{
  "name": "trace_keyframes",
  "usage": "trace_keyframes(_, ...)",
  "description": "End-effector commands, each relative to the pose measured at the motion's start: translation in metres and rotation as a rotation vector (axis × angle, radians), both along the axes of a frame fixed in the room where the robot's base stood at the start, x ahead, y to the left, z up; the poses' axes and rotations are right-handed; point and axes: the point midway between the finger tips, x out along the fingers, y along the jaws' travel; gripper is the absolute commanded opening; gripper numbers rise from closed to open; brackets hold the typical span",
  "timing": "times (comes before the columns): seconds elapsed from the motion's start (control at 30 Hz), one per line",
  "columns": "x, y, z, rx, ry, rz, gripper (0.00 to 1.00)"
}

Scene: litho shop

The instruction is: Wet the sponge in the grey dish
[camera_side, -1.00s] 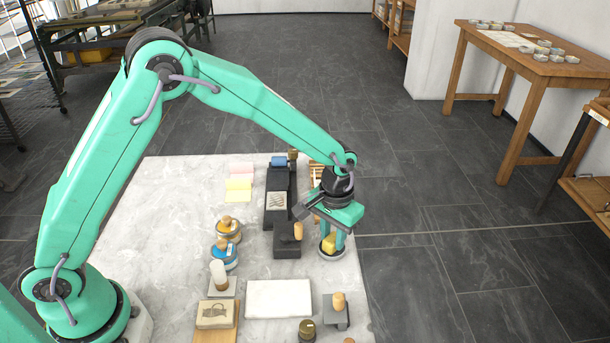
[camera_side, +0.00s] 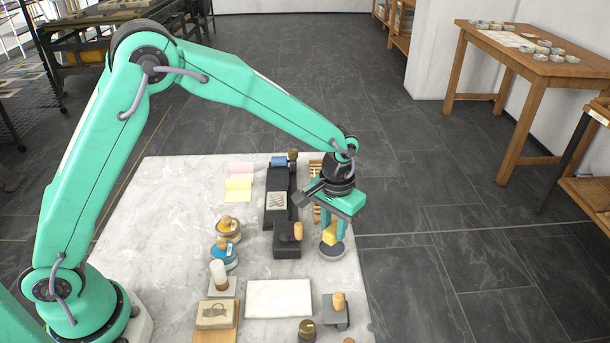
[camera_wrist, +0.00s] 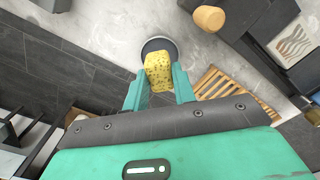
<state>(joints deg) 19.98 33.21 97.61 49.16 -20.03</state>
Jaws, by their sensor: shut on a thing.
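The yellow sponge (camera_side: 329,236) is between the fingers of my gripper (camera_side: 333,230), which is shut on it. In the wrist view the sponge (camera_wrist: 158,70) shows dark speckles and sits between the two green fingertips of my gripper (camera_wrist: 159,82). The grey dish (camera_side: 332,252) is round and stands on the marble slab, right below the sponge. In the wrist view the dish's rim (camera_wrist: 152,43) shows behind the sponge. The sponge appears to be a little above the dish. The sponge hides part of the dish's inside.
A dark block with a wooden knob (camera_side: 287,243) stands left of the dish. A wooden slatted rack (camera_wrist: 222,84) lies close by. A white slab (camera_side: 279,299) and a grey holder with a wooden knob (camera_side: 336,312) are nearer the front. The marble's right edge is close.

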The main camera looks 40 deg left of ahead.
Motion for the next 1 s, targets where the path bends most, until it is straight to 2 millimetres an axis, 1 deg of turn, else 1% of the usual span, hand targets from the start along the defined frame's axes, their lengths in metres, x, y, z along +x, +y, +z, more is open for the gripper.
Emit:
trace_keyframes(0.63, 0.0, 0.0, 0.036, -0.001, -0.002, 0.0, 0.08)
trace_keyframes(0.8, 0.0, 0.0, 0.04, 0.0, 0.0, 0.0, 0.08)
trace_keyframes(1.0, 0.0, 0.0, 0.04, 0.0, 0.0, 0.0, 0.08)
